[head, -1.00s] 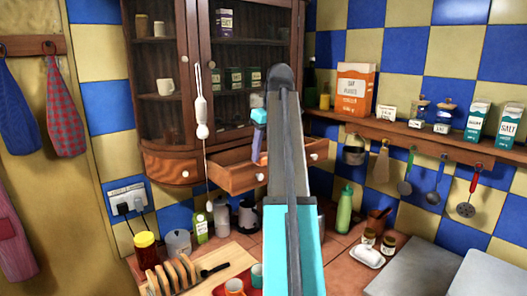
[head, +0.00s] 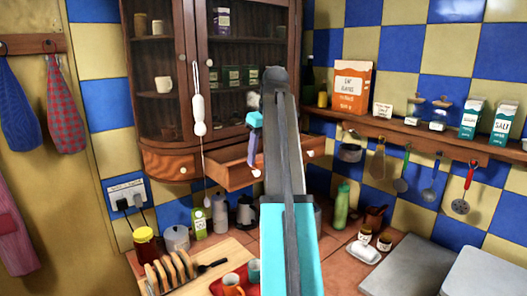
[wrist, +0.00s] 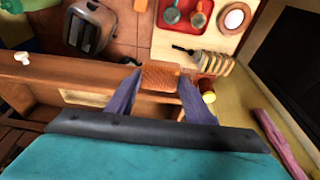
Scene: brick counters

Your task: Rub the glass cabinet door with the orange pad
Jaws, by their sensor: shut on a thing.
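The glass cabinet door (head: 228,105) has a dark wooden frame, with small boxes and cups on the shelves behind its glass. My gripper (head: 251,163) is in front of the lower cabinet, fingers pointing down by the pulled-out drawer (head: 215,177). In the wrist view, my purple fingers (wrist: 160,97) are shut on the orange pad (wrist: 162,77), one on each side. The pad appears apart from the door's glass. In the head view I cannot make out the pad.
The open drawer (wrist: 35,85) juts out close to my gripper. Below are a toaster (wrist: 97,30), a red tray (wrist: 184,37) with cups and a toast rack (wrist: 213,63). A white pull cord (head: 199,110) hangs before the cabinet. A shelf (head: 415,133) lines the right wall.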

